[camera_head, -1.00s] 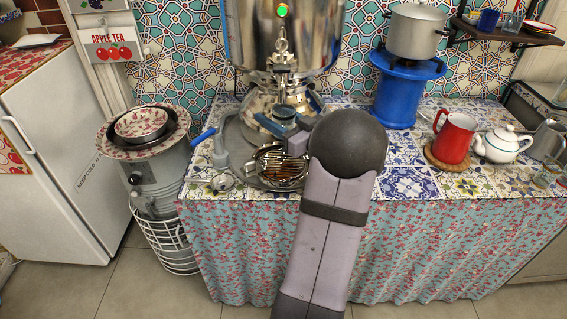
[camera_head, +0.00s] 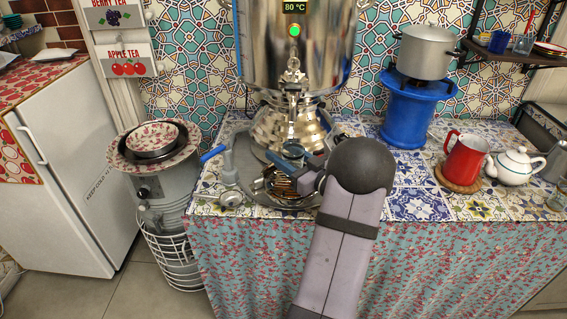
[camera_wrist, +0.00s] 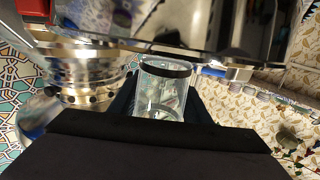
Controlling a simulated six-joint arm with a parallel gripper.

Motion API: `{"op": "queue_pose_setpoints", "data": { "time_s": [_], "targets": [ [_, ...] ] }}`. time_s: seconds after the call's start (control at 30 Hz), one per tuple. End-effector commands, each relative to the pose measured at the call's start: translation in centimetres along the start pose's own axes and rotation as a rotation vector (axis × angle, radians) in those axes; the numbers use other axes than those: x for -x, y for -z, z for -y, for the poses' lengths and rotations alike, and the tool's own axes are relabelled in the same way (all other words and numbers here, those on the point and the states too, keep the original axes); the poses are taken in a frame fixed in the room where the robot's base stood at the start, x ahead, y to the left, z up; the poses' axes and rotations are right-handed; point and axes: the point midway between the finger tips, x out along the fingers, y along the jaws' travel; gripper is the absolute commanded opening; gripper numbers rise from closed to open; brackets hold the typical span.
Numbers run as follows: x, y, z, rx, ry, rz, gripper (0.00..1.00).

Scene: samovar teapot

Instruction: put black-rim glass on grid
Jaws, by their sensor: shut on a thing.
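My gripper (camera_head: 290,163) is low in front of the samovar, over the round metal drip tray with the brown-slatted grid (camera_head: 281,188), and partly covers it. In the wrist view, the black-rim glass (camera_wrist: 163,90) is clear, with a dark band at its top, and sits between the dark fingers of my gripper (camera_wrist: 165,105). My gripper is shut on it. In the head view I cannot make the glass out clearly. Whether it touches the grid cannot be told.
The steel samovar (camera_head: 295,45) with its tap (camera_head: 293,78) stands just behind my gripper. A red jug (camera_head: 464,160) and white teapot (camera_head: 514,166) stand on the right. Patterned tabletop (camera_head: 415,203) between is clear.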

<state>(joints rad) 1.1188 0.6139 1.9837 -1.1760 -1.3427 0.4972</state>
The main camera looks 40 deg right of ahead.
Motion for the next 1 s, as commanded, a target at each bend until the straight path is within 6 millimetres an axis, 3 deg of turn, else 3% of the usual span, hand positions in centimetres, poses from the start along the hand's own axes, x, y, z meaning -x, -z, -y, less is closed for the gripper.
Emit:
{"op": "queue_pose_setpoints", "data": {
  "time_s": [0.23,0.67,0.7,0.77,1.0],
  "targets": [
    [0.0,-2.9,0.0,-0.003,0.0,0.0,0.2],
    [0.0,-3.4,0.0,-0.001,0.0,0.0,0.2],
    [0.0,-3.4,0.0,-0.001,0.0,0.0,0.48],
    [0.0,-3.3,0.0,-0.001,0.0,0.0,0.62],
    [0.0,-3.3,0.0,-0.001,0.0,0.0,0.62]
  ]
}}
